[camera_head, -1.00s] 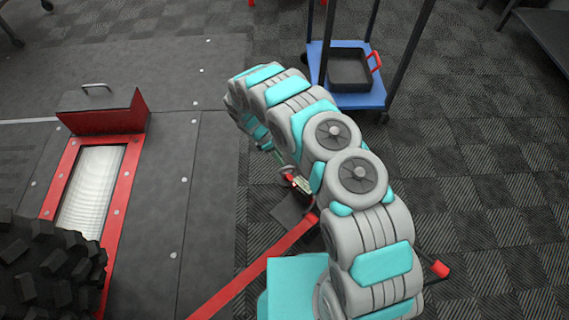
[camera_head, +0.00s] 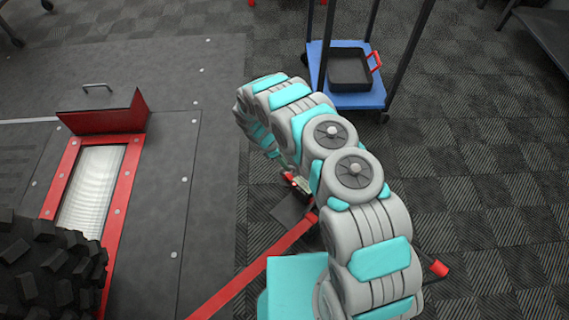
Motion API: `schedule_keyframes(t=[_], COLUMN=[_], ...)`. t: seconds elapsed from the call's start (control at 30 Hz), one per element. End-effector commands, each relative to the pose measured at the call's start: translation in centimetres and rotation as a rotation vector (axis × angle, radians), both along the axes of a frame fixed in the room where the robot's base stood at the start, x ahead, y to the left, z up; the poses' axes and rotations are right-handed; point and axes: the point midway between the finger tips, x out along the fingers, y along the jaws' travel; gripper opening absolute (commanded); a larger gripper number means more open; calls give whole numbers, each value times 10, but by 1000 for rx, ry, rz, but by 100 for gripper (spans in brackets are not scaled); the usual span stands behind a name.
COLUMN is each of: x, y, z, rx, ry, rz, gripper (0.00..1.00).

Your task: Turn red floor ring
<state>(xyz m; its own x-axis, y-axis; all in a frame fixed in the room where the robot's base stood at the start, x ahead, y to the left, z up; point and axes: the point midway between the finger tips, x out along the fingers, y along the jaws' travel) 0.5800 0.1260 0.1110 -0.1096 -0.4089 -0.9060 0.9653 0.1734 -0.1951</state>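A red strap (camera_head: 255,268) runs diagonally over the floor to a dark square plate (camera_head: 290,208) under my arm. Just above the plate, a small patch of red and pale parts (camera_head: 297,183) shows beside my arm. It may be the red floor ring, but it is too small and too covered to tell. My arm arches over this spot and bends down toward it. My gripper is at or near this patch, mostly hidden behind my own arm links. I cannot make out its fingers or whether they hold anything.
A blue cart (camera_head: 346,100) with a black tray (camera_head: 349,70) stands behind my arm. At left, a red-framed roller (camera_head: 92,190) lies in the dark platform, with a black tyre (camera_head: 45,275) in front.

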Motion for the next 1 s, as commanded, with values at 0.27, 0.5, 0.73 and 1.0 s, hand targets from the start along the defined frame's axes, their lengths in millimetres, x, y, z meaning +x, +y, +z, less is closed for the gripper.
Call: schedule_keyframes(t=[0.27,0.5,0.73,1.0], x=[0,0,0,3], y=[0,0,0,-1], z=[0,0,-1,-3], rx=[0,0,0,1], ry=[-1,0,1,0], rz=[0,0,-33,-188], gripper=[0,0,0,0])
